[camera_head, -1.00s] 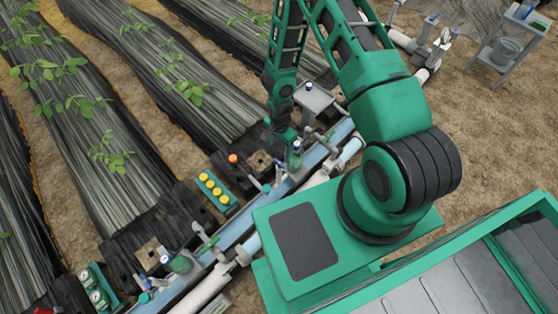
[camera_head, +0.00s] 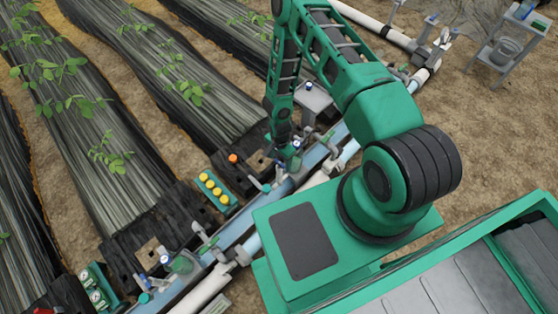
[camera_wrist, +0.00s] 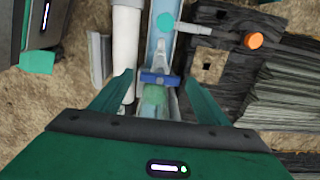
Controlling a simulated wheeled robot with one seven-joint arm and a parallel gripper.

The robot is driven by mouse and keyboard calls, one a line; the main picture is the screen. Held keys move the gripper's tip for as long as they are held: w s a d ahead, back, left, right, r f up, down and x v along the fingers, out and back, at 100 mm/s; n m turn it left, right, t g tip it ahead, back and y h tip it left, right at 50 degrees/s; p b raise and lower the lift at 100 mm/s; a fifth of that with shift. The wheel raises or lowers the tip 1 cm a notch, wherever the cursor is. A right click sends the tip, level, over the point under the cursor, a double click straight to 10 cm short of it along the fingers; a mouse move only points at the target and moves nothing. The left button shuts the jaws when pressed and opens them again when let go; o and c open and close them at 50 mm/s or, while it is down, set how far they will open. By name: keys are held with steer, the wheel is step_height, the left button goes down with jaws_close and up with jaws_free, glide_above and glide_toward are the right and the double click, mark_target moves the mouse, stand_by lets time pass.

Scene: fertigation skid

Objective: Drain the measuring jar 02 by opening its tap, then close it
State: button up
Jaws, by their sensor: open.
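In the wrist view, my gripper (camera_wrist: 158,74) is open, with one green finger on each side of a small tap with a blue handle (camera_wrist: 160,80). I cannot tell whether either finger touches it. A pale green, translucent jar body (camera_wrist: 154,97) shows just below the handle, partly hidden by my gripper body. In the head view, my gripper (camera_head: 283,146) is low over the blue channel, beside a greenish jar (camera_head: 296,160). A second greenish jar (camera_head: 182,264) stands at the lower left. No readable label shows which is jar 02.
White pipe (camera_wrist: 126,50) runs beside the blue channel (camera_wrist: 162,38). An orange knob (camera_wrist: 254,40) sits off to the right in the wrist view. A block with yellow caps (camera_head: 214,188) lies left of the channel. A grey cart (camera_head: 505,45) stands far right.

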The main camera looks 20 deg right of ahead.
steer(key=c, duration=1.1)
steer(key=shift+o, duration=0.3)
steer(key=shift+n, duration=0.3)
steer(key=n, duration=0.8)
steer(key=shift+n, duration=0.4)
steer(key=n, duration=0.4)
steer(key=shift+n, duration=0.3)
steer(key=shift+w+n, duration=0.1)
steer(key=shift+n, duration=1.8)
